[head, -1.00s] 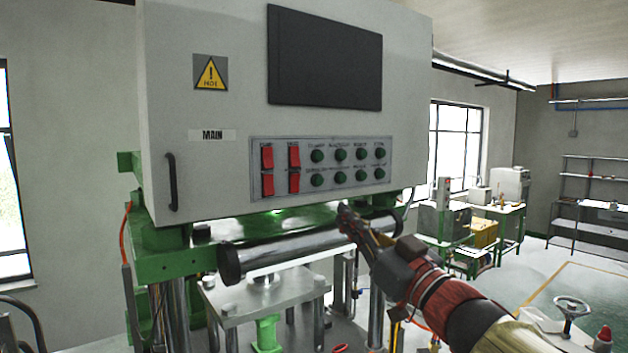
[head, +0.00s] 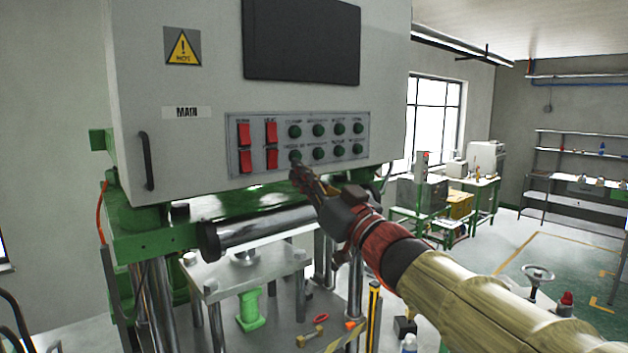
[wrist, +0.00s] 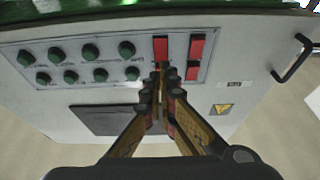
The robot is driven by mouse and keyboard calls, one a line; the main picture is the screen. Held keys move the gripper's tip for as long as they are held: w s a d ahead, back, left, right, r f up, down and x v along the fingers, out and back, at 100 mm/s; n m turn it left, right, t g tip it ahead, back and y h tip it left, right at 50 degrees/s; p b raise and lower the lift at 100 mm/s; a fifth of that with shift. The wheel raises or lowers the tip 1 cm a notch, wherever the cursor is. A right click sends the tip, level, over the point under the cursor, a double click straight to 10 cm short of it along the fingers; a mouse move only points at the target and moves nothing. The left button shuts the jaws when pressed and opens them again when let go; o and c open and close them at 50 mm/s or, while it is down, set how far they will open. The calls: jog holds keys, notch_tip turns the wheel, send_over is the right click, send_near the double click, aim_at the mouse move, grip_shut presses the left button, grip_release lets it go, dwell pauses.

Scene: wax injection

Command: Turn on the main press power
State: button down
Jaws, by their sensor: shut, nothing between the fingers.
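The press control box (head: 190,90) carries a "MAIN" label (head: 187,112) and a panel (head: 350,118). The panel holds red rocker switches in two columns on the left, the upper left one (head: 244,133) and lower left one (head: 245,161) among them, and several green round buttons (head: 295,131). My gripper (head: 300,178) is shut and empty, just below the panel's lower edge near the leftmost green buttons in the head view. In the wrist view the fingertips (wrist: 159,72) overlap the area by the red switches (wrist: 196,48); I cannot tell whether they touch anything.
A black handle (head: 147,160) is on the box's left side and a dark screen (head: 302,40) above the panel. Below are the green press frame (head: 130,240), a horizontal cylinder (head: 260,230) and a metal plate (head: 240,272).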

aim_at(275, 151)
jog(key=p+x, duration=0.1)
jog(key=x, duration=0.6)
jog(key=shift+w+r+p, duration=0.1)
jog(key=shift+r+p, duration=0.05)
jog(key=shift+p, duration=0.4)
